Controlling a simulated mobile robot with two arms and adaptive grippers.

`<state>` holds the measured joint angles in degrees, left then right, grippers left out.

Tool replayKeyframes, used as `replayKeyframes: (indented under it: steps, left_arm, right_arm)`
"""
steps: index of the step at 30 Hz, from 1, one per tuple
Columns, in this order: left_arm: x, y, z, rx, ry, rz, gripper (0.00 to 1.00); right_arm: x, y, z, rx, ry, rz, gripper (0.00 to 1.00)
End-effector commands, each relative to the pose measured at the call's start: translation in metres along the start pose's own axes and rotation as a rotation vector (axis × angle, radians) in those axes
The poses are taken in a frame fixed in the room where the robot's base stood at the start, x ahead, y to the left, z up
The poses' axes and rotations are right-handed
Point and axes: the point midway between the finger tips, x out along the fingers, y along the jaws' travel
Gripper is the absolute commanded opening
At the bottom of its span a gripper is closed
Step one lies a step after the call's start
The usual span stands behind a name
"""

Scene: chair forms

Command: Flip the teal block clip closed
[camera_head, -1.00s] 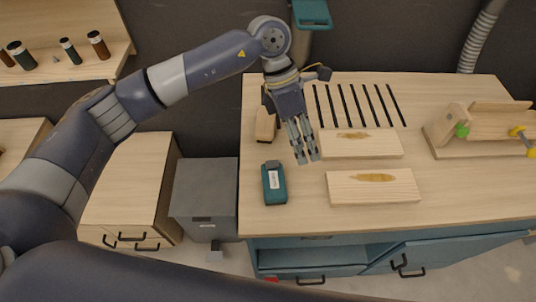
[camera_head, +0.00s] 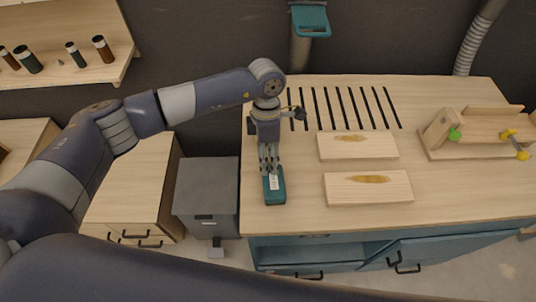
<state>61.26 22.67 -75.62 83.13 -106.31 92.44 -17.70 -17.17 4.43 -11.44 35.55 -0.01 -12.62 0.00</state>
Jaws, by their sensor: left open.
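The teal block (camera_head: 274,190) lies on the left part of the wooden workbench, with a pale label on its top. My left gripper (camera_head: 269,172) points down at the far end of the block, its fingers open. The fingertips overlap that end in the picture, and I cannot tell whether they touch it. The fingers hide the far end of the block, so the clip's position does not show. My right gripper is not in view.
Two pale boards with brown patches, a far one (camera_head: 358,146) and a near one (camera_head: 368,188), lie to the right. Dark slots (camera_head: 345,108) run along the bench's back. A wooden jig (camera_head: 470,135) stands at the right. The bench front is clear.

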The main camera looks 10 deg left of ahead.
Motion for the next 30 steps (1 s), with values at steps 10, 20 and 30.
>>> replayKeyframes:
  steps: [10,20,30]
  left_arm:
    - [0.005,0.0,0.0,0.001,-0.001,-0.001,0.39]
    - [0.004,0.0,0.0,0.001,-0.001,0.001,0.0]
    - [0.007,-0.003,0.0,0.002,0.001,0.115,0.0]
  right_arm:
    - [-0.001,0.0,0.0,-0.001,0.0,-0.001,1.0]
    - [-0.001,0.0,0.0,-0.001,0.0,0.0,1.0]
    - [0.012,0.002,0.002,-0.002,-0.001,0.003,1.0]
